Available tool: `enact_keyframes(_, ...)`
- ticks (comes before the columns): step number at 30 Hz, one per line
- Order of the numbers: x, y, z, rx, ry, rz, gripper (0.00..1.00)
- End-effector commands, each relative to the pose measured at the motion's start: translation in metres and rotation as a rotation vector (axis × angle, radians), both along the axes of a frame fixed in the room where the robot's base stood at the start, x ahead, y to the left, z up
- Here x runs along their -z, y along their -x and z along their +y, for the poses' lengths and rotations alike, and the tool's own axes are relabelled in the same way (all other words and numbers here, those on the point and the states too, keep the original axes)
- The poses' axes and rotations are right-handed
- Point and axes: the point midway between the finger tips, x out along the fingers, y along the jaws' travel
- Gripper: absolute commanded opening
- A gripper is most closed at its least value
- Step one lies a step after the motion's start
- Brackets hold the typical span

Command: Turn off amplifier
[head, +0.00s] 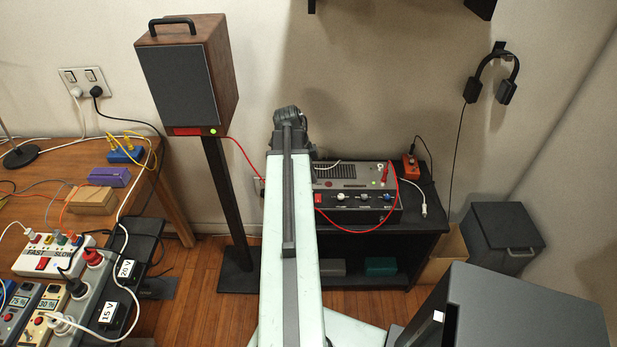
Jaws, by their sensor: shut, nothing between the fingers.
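The amplifier is most likely the grey metal box (352,205) on the black shelf unit, right of my arm. My pale arm reaches up the middle of the head view and covers the box's left end. The dark joint at the arm's far end shows, but my gripper itself cannot be made out.
A wooden speaker (185,80) with a green light stands on a black stand (232,215) to the left. A crowded wooden table (45,165) is at far left. A dark cabinet (520,310) fills the lower right. Headphones (492,72) hang on the wall.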

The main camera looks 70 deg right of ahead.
Motion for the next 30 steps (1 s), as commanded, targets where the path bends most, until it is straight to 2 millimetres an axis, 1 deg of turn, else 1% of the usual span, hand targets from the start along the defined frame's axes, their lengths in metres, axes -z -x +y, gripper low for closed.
enact_keyframes(1,0.023,0.003,-0.002,0.001,0.0,0.0,0.0)
enact_keyframes(6,0.057,0.01,-0.007,0.0,0.0,0.0,0.0)
enact_keyframes(10,0.075,0.008,-0.009,-0.001,0.0,0.0,0.0)
enact_keyframes(13,0.08,0.008,-0.01,-0.001,0.001,0.0,0.0)
enact_keyframes(23,0.079,0.007,-0.01,-0.003,0.0,0.0,0.0)
enact_keyframes(27,0.092,0.005,-0.015,-0.002,0.0,-0.001,0.0)
enact_keyframes(30,0.092,0.003,-0.02,-0.002,0.0,-0.002,0.0)
